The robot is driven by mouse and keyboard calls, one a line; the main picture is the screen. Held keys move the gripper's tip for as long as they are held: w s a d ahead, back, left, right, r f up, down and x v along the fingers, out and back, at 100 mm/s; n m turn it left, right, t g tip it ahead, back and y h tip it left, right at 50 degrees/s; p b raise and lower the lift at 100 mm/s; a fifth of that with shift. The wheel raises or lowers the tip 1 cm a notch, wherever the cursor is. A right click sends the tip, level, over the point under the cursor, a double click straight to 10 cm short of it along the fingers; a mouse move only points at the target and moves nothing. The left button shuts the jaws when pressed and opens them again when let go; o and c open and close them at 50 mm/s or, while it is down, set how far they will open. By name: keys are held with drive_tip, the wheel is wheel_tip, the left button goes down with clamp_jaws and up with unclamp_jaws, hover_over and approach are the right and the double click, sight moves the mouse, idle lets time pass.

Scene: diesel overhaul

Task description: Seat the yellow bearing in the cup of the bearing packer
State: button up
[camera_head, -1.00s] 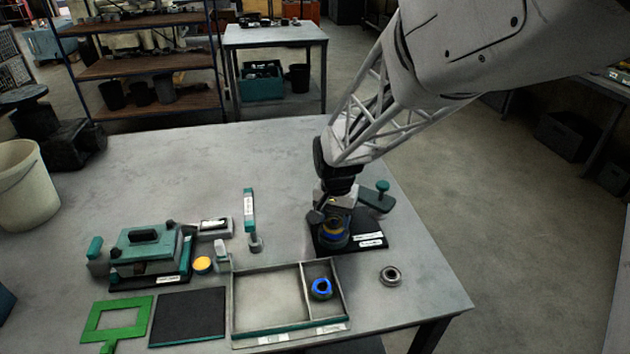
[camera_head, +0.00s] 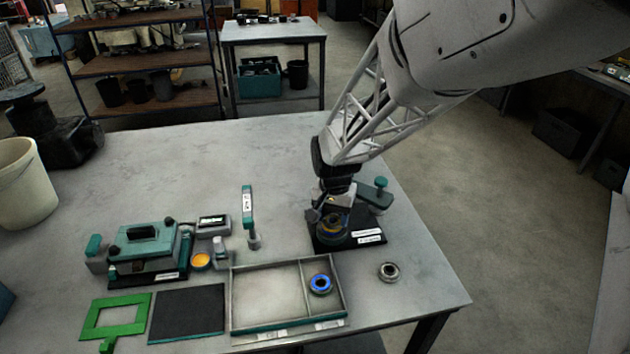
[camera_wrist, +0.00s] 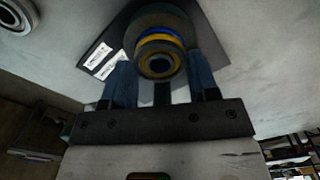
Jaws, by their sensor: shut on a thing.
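The bearing packer's black base (camera_head: 322,245) stands near the table's right side, with a teal-knobbed arm (camera_head: 378,193) behind it. Its round dark cup (camera_wrist: 160,18) shows in the wrist view. My gripper (camera_head: 332,215) is low over the cup, and its two fingers also show in the wrist view (camera_wrist: 163,72). It is shut on the yellow bearing (camera_wrist: 159,73), a dark ring with a yellow band. A blue arc shows just behind the yellow band. The bearing is at the cup's mouth; I cannot tell whether it touches the cup or sits in it.
A divided tray (camera_head: 265,327) in front holds a blue-ringed bearing (camera_head: 320,284). A grey bearing (camera_head: 389,271) lies to the right. The table's back is clear.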

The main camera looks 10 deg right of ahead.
drive_tip(key=shift+f, duration=0.5)
drive_tip(key=o, duration=1.2)
drive_tip(key=shift+o, duration=0.2)
drive_tip(key=shift+r, duration=0.1)
drive_tip(key=shift+r, duration=3.45)
wheel_tip(320, 180, up, 4)
drive_tip(key=shift+f, duration=0.1)
